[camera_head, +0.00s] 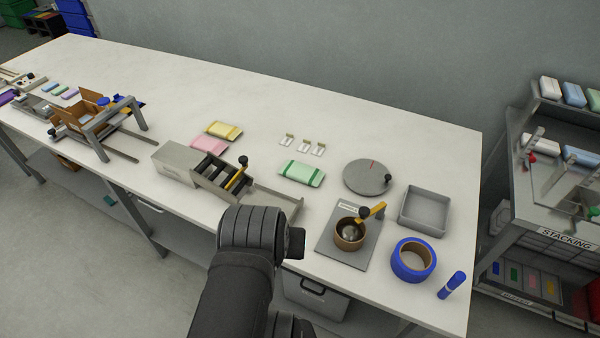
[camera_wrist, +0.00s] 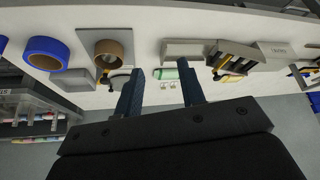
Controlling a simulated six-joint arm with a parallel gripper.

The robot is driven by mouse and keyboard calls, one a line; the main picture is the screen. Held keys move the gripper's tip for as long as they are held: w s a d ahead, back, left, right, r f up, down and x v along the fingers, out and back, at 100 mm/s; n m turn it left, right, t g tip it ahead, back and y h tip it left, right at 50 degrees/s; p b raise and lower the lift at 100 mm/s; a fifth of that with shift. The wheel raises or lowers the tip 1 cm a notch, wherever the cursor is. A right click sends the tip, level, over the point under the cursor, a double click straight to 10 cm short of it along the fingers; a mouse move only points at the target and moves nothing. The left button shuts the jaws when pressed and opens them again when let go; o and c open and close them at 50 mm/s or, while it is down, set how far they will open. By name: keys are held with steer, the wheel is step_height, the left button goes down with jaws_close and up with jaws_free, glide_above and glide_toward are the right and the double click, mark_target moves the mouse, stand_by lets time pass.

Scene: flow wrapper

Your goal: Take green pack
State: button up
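The green pack (camera_head: 301,173) lies flat on the white table, pale green with darker green bands. It is right of the roller machine and left of the round grey turntable. In the wrist view the green pack (camera_wrist: 166,74) shows small, beyond and between the fingers. My gripper (camera_wrist: 160,82) has its two dark fingers apart, with nothing between them. It is away from the pack, on the near side of the table. In the head view my arm shows at the front edge, and the fingers are hidden.
A yellow pack (camera_head: 224,131) and a pink pack lie behind the roller machine (camera_head: 217,172). Small white tags (camera_head: 303,145) lie behind the green pack. The turntable (camera_head: 368,177), a grey tray (camera_head: 424,211), a brown roll (camera_head: 349,234) and blue tape (camera_head: 414,260) stand to the right.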

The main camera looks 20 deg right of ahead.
steer(key=shift+o, duration=0.4)
steer(key=o, duration=1)
